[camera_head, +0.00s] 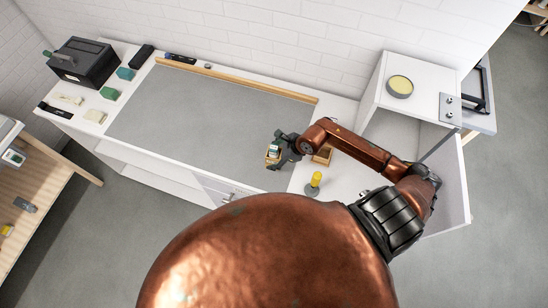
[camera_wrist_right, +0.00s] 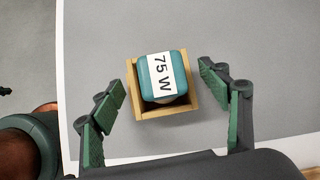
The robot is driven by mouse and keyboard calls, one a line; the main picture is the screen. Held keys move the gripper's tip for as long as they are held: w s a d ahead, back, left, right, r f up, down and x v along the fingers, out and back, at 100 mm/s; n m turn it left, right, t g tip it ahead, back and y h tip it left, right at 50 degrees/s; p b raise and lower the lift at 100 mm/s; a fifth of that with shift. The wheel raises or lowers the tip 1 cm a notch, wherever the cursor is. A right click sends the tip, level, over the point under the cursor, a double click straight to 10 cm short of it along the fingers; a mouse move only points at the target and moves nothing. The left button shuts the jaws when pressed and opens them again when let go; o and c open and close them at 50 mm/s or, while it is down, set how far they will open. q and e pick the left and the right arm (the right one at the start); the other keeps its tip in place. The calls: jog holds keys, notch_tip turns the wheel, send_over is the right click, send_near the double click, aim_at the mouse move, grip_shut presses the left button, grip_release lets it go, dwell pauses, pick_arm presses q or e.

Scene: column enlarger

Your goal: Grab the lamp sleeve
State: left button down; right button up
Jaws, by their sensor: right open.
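The lamp sleeve appears to be the teal block labelled "75 W" (camera_wrist_right: 158,74), sitting slightly tilted in a small open wooden box (camera_wrist_right: 176,111) in the right wrist view. In the head view the box (camera_head: 272,156) stands near the front right edge of the grey mat. My right gripper (camera_wrist_right: 165,98) is open, with one green-padded finger on each side of the box, apart from it. In the head view the right gripper (camera_head: 276,150) is over the box and partly hides it. My left gripper is not in view.
A yellow-topped object (camera_head: 316,179) stands right of the gripper. A white cabinet (camera_head: 375,82) with a round tin (camera_head: 400,86) rises at the right. The grey mat (camera_head: 200,110) is largely clear.

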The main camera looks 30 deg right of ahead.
jog(key=shift+c, duration=0.6)
jog(key=c, duration=1.3)
jog(key=shift+r, duration=0.15)
